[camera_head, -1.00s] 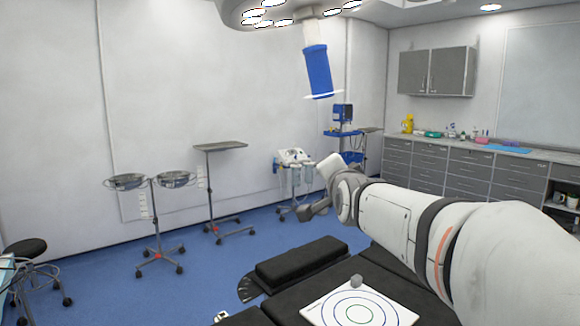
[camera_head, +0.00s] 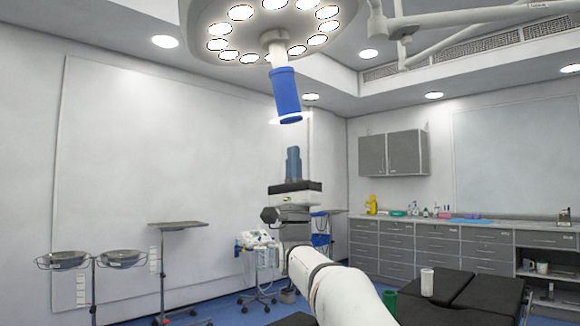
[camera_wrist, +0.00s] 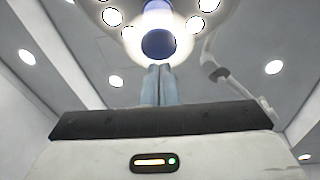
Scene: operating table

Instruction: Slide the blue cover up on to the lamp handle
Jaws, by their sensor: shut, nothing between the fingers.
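The blue cover (camera_head: 286,92) is a tube hanging nearly upright under the round ceiling lamp (camera_head: 222,42). The white lamp handle (camera_head: 277,54) shows bare between the cover's top and the lamp. In the wrist view, the fingertips of my gripper (camera_wrist: 160,68) are close together just below the cover's dark round bottom end (camera_wrist: 158,43). How far the cover surrounds the handle is hidden.
The lamp's support arm (camera_head: 430,20) runs along the ceiling to the right. A cabinet (camera_head: 394,153) hangs on the back wall above a drawer counter (camera_head: 400,245). A black operating table (camera_head: 455,292) lies low at the right. The air between gripper and cover is clear.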

